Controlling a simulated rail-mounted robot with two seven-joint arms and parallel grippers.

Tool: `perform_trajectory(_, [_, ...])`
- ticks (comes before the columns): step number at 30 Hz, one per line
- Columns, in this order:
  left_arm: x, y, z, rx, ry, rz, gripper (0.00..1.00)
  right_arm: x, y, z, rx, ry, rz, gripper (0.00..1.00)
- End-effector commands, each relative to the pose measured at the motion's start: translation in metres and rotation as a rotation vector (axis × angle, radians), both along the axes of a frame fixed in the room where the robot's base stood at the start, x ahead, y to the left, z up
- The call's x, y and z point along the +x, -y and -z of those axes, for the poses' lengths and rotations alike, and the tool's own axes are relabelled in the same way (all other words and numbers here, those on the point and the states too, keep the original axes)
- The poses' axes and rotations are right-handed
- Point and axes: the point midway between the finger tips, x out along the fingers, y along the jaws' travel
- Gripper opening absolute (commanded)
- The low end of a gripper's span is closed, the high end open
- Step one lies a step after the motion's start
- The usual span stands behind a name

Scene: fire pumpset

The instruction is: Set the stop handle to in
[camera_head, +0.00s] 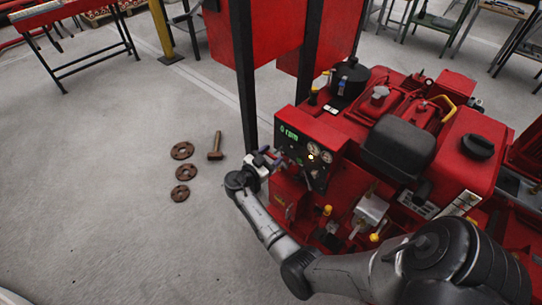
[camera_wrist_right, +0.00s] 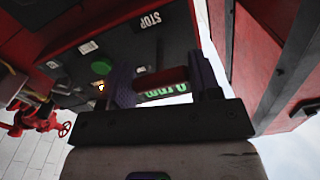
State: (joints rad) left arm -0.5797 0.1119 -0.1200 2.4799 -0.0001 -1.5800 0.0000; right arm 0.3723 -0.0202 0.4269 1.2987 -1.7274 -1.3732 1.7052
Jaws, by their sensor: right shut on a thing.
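The red pumpset's control panel (camera_head: 310,150) faces me in the head view, with gauges and a green rpm display. My right gripper (camera_head: 266,160) is at the left side of this panel. In the wrist view, a STOP label (camera_wrist_right: 150,20) is on the dark panel face. A red bar, the stop handle (camera_wrist_right: 160,76), lies between the two dark fingers of my right gripper (camera_wrist_right: 165,88), which is shut on it. The handle's base is partly hidden by the fingers. My left gripper is not in view.
A dark post (camera_head: 244,70) stands just behind the gripper. A green button (camera_wrist_right: 101,67) sits on the panel close to the fingers. Rusty flanges (camera_head: 182,150) and a hammer-like tool (camera_head: 216,147) lie on open floor to the left. A red valve wheel (camera_wrist_right: 64,129) shows at the left.

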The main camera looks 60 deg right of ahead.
Motion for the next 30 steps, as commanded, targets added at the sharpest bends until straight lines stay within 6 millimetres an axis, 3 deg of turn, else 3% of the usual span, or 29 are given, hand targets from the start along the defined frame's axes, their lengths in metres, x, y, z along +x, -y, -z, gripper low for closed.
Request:
perform_trajectory(5, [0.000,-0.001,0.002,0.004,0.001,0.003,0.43,0.000,0.002,0.001,0.000,0.000,0.000,0.15])
perform_trajectory(12, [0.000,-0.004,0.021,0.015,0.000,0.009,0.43,-0.006,0.025,0.004,-0.001,0.000,0.001,0.15])
perform_trajectory(20, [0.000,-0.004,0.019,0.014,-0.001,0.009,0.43,-0.006,0.027,0.001,0.002,-0.003,0.001,0.15])
perform_trajectory(21, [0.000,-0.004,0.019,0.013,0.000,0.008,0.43,-0.006,0.027,0.001,0.002,-0.003,0.001,0.59])
perform_trajectory(27, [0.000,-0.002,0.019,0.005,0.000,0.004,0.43,-0.006,0.027,0.000,0.001,-0.002,0.000,0.78])
perform_trajectory(30, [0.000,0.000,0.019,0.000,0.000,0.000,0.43,-0.006,0.026,0.000,0.000,-0.001,0.000,0.80])
